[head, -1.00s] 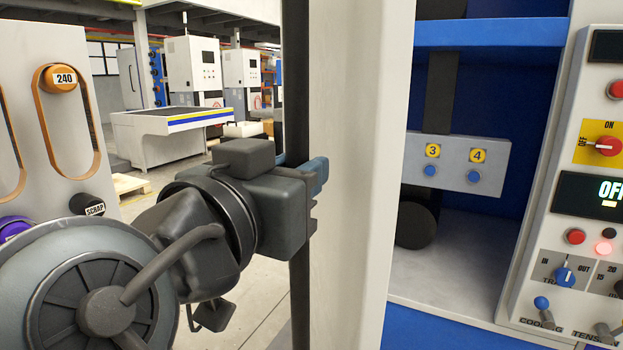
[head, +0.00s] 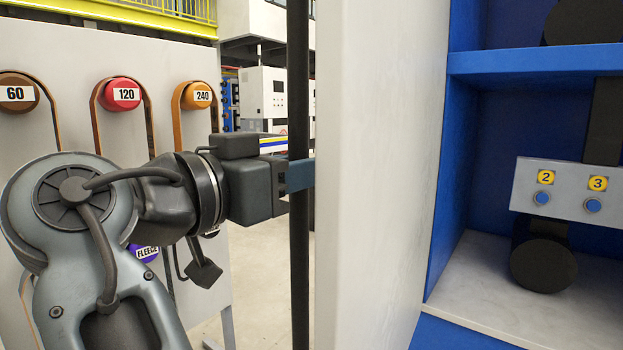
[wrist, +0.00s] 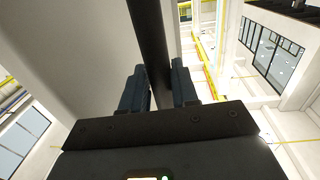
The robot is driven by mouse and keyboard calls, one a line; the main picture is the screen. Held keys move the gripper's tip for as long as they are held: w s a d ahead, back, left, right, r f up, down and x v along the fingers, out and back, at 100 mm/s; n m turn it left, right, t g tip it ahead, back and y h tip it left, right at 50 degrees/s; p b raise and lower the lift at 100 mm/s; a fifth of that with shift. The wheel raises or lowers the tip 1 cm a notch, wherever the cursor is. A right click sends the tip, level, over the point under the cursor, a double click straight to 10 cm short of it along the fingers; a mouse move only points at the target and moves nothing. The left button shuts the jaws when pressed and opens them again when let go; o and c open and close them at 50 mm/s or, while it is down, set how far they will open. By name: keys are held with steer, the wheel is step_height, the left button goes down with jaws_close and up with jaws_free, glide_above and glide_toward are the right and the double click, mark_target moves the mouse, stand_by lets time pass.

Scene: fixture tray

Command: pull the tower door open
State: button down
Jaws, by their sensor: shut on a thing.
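The tower door (head: 375,150) is a tall white panel in the middle of the head view, beside the open blue interior of the tower (head: 468,160). A long black vertical bar handle (head: 299,90) runs along the door's left side. My gripper (head: 299,176) is shut on this bar at about mid-height of the head view. In the wrist view, the bar (wrist: 148,35) passes between the two fingers of my gripper (wrist: 158,88), with the white door (wrist: 75,60) to the left. The door's hinge is not clearly visible.
Inside the tower, a grey box with buttons 2 and 3 (head: 572,190) hangs above a pale shelf (head: 490,275). At the left, a white rack (head: 60,125) holds belts on knobs labelled 60, 120 and 240, close behind my arm. Floor shows between rack and door.

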steer(key=shift+w, duration=0.55)
steer(key=c, duration=1.1)
jaws_free()
steer(key=shift+d, duration=0.15)
steer(key=shift+o, duration=0.6)
steer(key=v, duration=0.8)
steer(key=shift+b, duration=0.45)
steer(key=shift+w, duration=0.1)
